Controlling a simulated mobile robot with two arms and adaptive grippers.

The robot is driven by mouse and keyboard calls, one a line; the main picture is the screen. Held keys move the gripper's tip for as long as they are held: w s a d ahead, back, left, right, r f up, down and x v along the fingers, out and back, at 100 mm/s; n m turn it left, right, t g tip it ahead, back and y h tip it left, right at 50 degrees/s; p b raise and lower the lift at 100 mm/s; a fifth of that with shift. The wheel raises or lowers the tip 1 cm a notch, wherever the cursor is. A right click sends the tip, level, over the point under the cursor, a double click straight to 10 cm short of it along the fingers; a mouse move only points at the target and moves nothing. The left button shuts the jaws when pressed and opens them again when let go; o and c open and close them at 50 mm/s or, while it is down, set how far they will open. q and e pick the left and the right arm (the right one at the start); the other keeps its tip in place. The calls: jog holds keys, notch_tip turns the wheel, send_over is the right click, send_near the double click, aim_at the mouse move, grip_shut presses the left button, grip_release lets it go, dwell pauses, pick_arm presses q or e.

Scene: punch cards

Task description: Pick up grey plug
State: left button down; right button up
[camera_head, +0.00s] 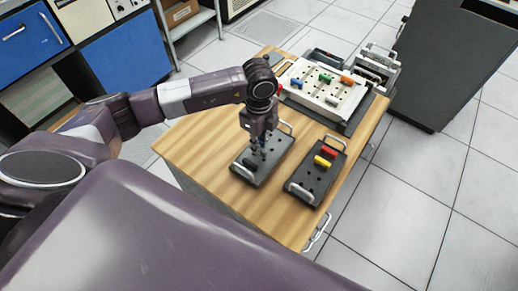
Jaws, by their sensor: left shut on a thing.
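My left gripper (258,153) points down over the left dark tray (272,167), near its middle. Its fingers are shut on a small dark grey plug (249,163), which is largely hidden by the fingers and hard to tell from the dark tray. I cannot tell whether the plug still touches the tray. My right gripper is not in view.
The right dark tray (302,190) holds a red plug (328,153) and a yellow plug (321,162). Behind, a white panel (308,93) carries several coloured plugs. The wooden tabletop (205,150) is clear to the left. A dark cabinet (440,70) stands at right.

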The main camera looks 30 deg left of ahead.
pick_arm(q)
notch_tip(320, 180, up, 23)
jog(key=p, duration=0.1)
jog(key=shift+p, duration=0.3)
dwell(0.5)
jog(key=shift+f, duration=0.15)
